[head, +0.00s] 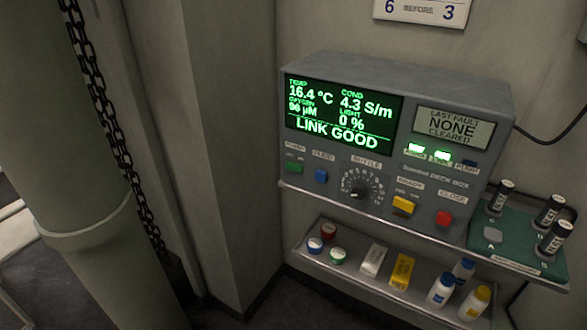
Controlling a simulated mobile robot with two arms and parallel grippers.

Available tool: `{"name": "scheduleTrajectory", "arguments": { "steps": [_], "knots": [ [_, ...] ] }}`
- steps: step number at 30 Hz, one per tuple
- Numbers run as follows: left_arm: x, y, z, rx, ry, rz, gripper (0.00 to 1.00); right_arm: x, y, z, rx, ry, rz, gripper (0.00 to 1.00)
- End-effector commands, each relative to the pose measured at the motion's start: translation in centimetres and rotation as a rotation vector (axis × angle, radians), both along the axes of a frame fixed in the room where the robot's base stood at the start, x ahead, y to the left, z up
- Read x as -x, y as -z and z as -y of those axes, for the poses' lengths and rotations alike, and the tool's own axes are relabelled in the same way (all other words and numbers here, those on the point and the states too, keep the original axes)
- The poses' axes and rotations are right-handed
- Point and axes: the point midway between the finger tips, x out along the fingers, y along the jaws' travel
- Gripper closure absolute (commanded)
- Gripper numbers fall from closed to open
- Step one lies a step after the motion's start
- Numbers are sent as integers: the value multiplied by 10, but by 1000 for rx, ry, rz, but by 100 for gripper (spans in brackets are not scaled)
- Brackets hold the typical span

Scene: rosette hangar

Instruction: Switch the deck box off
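The deck box (388,130) is a grey housing on the back wall. Its lit green screen (340,115) shows 16.4 °C, 4.3 S/m, light 0 % and LINK GOOD. On its front, from left to right, are a green control (294,168), its label blurred, a blue button (321,175), a round numbered dial (361,187), a yellow control (403,206) and a red button (443,217) labelled CLOSE. Two green indicator lamps (428,152) are lit; a third beside them looks dark. A fault plate reads LAST FAULT NONE CLEARED. Neither of my grippers is in view.
A shelf (352,279) below holds tape rolls, small boxes and several bottles. A green rack (512,243) with dark cylinders is at the right. A thick pipe (95,235) and a chain (125,160) stand at the left. The space before the box's front looks clear.

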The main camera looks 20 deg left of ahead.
Motion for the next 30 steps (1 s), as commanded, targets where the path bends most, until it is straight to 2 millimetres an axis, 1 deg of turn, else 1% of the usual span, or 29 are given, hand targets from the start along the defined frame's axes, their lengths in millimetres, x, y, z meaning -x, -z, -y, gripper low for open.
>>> {"name": "scheduleTrajectory", "arguments": {
  "steps": [1,8,9,30],
  "knots": [
    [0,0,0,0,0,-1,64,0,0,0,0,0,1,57],
    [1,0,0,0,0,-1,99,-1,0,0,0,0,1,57],
    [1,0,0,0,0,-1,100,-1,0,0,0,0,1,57],
    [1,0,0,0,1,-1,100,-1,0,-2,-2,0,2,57]
  ]
}}
